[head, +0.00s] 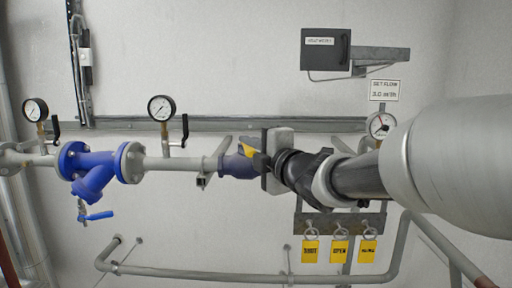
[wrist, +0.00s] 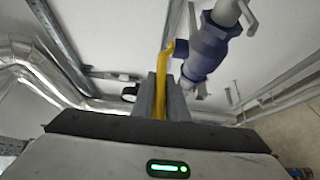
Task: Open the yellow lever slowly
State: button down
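The yellow lever (wrist: 167,55) sits on a dark blue valve body (wrist: 206,48) in the wrist view. Its long bar runs down between the two grey fingers of my gripper (wrist: 161,82), which appear shut on it, with the bar filling the narrow gap. In the head view only a short piece of the yellow lever (head: 247,150) shows at the left of my gripper (head: 268,158). The blue valve body (head: 237,166) is just below and left of it, on the grey pipe. The rest of the lever is hidden behind my gripper.
A blue strainer (head: 97,168) with a small blue handle is on the same pipe at left. Gauges (head: 161,107) stand above the pipe. A dark box (head: 326,50) is on the wall, and yellow tags (head: 340,251) hang below my arm. A grey pipe (head: 200,274) runs low.

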jog(key=shift+w+d+r+n+y+p, duration=0.15)
jog(key=shift+d+r+n+y+p, duration=0.15)
jog(key=shift+d+y+p, duration=0.25)
jog(key=shift+d+f+n+g+y, duration=0.15)
jog(key=shift+f+n+g+y, duration=0.1)
jog(key=shift+n+g+y, duration=0.25)
jog(key=c, duration=1.7)
grip_release()
jog(key=shift+c, duration=0.2)
jog(key=shift+d, duration=0.1)
jog(key=v, duration=1.7)
jog(key=shift+s+r+b, duration=0.2)
jog(key=shift+s+b, duration=0.05)
jog(key=shift+b, duration=0.1)
